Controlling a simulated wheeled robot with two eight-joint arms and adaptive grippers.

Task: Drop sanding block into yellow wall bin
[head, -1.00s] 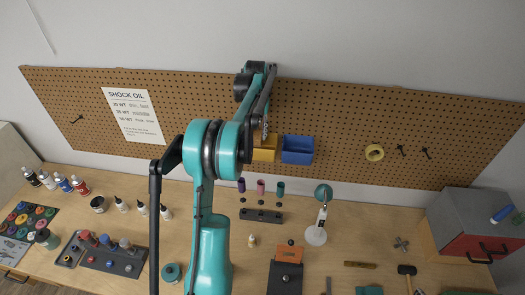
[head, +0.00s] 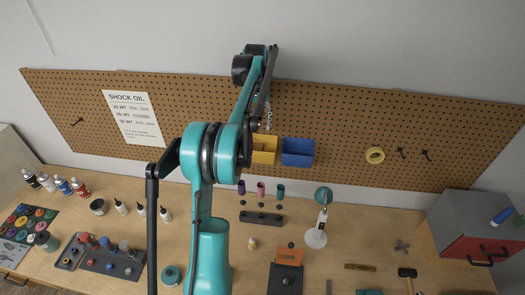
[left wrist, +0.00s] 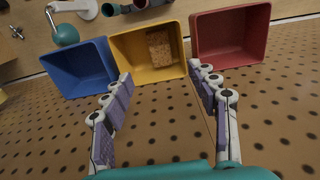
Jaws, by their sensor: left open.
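The yellow wall bin (head: 265,157) hangs on the pegboard, partly hidden by my left arm in the head view. In the left wrist view the yellow bin (left wrist: 132,68) is open toward the camera. A tan, speckled sanding block (left wrist: 158,48) lies inside it, near one side wall. My left gripper (left wrist: 160,75) is open and empty, its two fingers apart in front of the bin. In the head view the left gripper (head: 268,122) is small, just above the yellow bin. My right gripper is in neither view.
A blue bin (head: 298,153) hangs beside the yellow one. A red bin (left wrist: 228,35) on its other side shows only in the left wrist view. Bottles, tools and a lamp (head: 316,238) stand on the bench below.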

